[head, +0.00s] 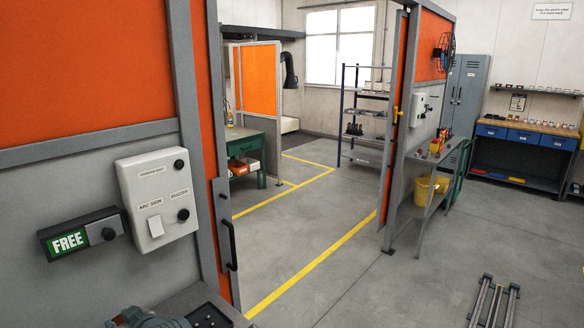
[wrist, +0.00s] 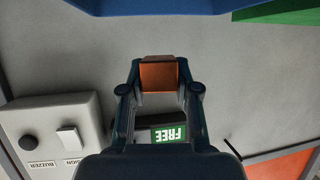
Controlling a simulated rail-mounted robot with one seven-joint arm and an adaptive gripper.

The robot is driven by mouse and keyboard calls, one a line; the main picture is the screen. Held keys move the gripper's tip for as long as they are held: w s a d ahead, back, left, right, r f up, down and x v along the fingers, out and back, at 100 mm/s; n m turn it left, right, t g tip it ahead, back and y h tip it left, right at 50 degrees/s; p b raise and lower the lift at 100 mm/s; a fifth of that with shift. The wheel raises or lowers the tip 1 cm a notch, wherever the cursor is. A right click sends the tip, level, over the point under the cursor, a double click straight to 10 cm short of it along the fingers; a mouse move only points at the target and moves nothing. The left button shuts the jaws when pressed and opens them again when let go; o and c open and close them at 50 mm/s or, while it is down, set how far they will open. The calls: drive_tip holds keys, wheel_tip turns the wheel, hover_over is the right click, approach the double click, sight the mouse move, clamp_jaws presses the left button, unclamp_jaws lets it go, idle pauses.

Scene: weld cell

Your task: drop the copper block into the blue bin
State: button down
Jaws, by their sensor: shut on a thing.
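In the wrist view my gripper (wrist: 160,86) is shut on the copper block (wrist: 160,75), which sits between the two fingertips. The block looks orange-brown, with a darker grey-brown face at its far side. A blue surface (wrist: 150,6) crosses the top edge of the wrist view, beyond the block and apart from it in the picture. It may be the blue bin, but only a strip shows and its opening is hidden. My gripper and the block are not seen in the head view.
A grey wall panel carries a switch box (head: 158,195) and a FREE sign (head: 70,242); both show upside down in the wrist view. A green surface (wrist: 285,14) lies beside the blue one. The yellow-lined floor (head: 290,240) is open beyond.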

drive_tip(key=c, duration=0.8)
unclamp_jaws()
drive_tip(key=shift+o, duration=0.2)
drive_tip(key=shift+r, duration=5.05)
